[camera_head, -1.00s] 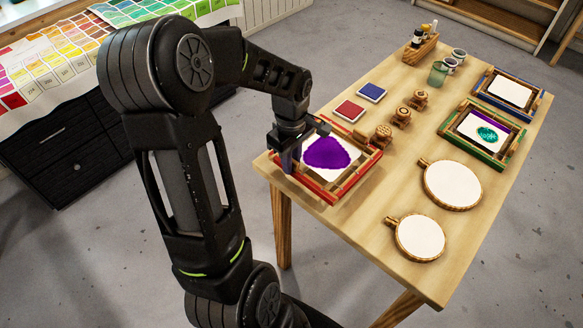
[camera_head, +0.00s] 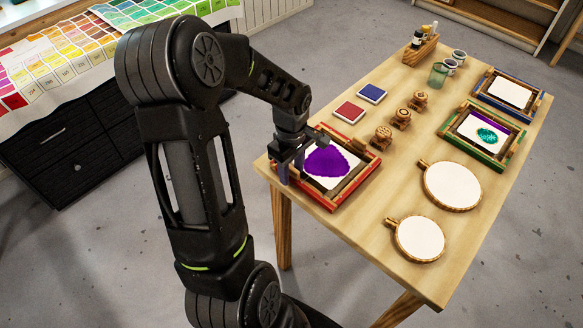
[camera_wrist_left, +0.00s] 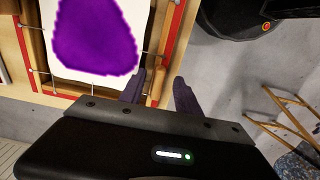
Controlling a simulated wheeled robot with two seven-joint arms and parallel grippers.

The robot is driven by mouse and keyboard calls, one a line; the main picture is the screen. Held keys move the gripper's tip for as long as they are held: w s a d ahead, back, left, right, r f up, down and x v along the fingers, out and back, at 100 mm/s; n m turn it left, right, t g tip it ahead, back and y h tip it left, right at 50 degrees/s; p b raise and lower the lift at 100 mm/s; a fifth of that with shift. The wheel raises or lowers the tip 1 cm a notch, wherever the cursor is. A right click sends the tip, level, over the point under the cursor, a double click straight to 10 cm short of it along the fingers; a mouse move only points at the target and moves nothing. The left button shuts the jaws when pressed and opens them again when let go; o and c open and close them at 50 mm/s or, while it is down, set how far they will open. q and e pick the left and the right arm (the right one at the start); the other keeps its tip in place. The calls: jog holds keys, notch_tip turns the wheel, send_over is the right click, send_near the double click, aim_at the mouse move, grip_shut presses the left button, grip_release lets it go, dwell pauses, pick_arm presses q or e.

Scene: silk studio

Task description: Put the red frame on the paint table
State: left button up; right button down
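The red frame (camera_head: 330,203) lies flat on the near left end of the wooden table (camera_head: 375,235). It holds a white sheet with a purple paint patch. My left gripper (camera_head: 290,172) is at the frame's left edge, pointing down. In the left wrist view, the left gripper's two fingers (camera_wrist_left: 160,92) are apart, one on each side of the frame's red edge rail (camera_wrist_left: 172,45). A gap shows between the rail and the outer finger. Whether the inner finger touches the frame cannot be told. My right gripper is not in view.
Wooden stamps (camera_head: 382,137), a red pad (camera_head: 349,112) and a blue pad (camera_head: 372,93) lie behind the frame. A green frame (camera_head: 508,150), a blue frame (camera_head: 536,106) and round hoops (camera_head: 452,207) are to the right. A black cabinet (camera_head: 62,150) stands left.

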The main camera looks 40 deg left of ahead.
pick_arm(q)
jog(key=shift+r, duration=0.1)
notch_tip(320, 180, up, 12)
jog(key=shift+b, duration=0.3)
jog(key=shift+s, duration=0.1)
dwell(0.9)
